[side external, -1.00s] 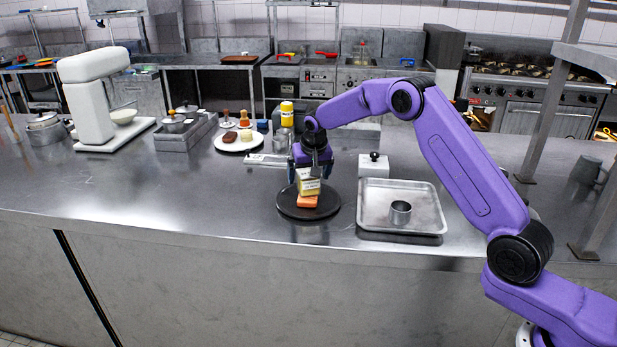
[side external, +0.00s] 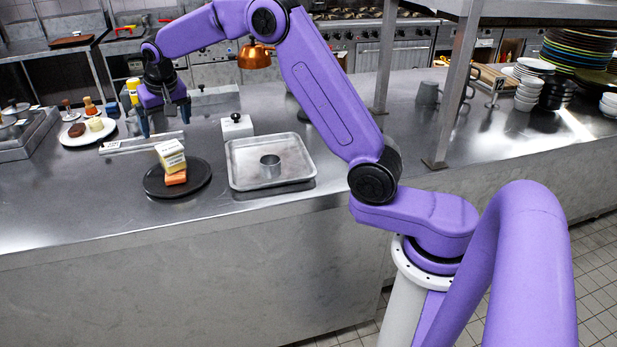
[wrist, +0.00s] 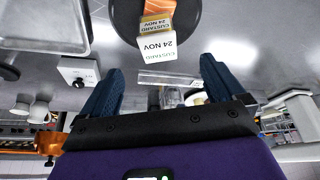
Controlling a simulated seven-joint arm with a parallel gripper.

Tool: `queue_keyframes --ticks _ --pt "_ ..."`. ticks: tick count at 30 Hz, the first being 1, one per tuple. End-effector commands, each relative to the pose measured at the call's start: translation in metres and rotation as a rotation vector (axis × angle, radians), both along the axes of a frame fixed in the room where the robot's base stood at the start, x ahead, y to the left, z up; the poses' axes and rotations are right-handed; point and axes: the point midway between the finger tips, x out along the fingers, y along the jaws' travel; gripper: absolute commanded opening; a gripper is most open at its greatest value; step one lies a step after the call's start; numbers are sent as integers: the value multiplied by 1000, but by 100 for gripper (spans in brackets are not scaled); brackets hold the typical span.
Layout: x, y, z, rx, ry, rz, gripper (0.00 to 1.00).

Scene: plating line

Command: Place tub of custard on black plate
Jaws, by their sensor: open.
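The tub of custard (side external: 170,154) is a pale, boxy tub with a white label. In the wrist view the tub's label (wrist: 158,47) reads custard, 24 NOV, and the black plate (wrist: 191,22) is partly cut off by the top edge. My gripper (side external: 165,122) is open and empty, above and behind the plate, clear of the tub. In the wrist view its blue fingers (wrist: 160,82) are spread wide with nothing held.
A metal tray (side external: 238,178) with a metal ring (side external: 270,167) stands right of the plate. A white box with a black knob (side external: 237,127) stands behind the tray. A white plate of food (side external: 70,138) lies at the back left. The counter left of the black plate is clear.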

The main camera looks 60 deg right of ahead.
Motion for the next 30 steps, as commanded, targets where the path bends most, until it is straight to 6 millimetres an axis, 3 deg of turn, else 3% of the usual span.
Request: queue_keyframes --ticks 5,9,16,23,30 --pt "-27 31 5 -1 32 124 96" --pt "-64 61 8 -6 71 269 96" --pt "-137 94 10 -19 132 505 96" --pt "-221 106 7 -38 192 742 96" --pt "-313 97 -1 -66 253 988 96"
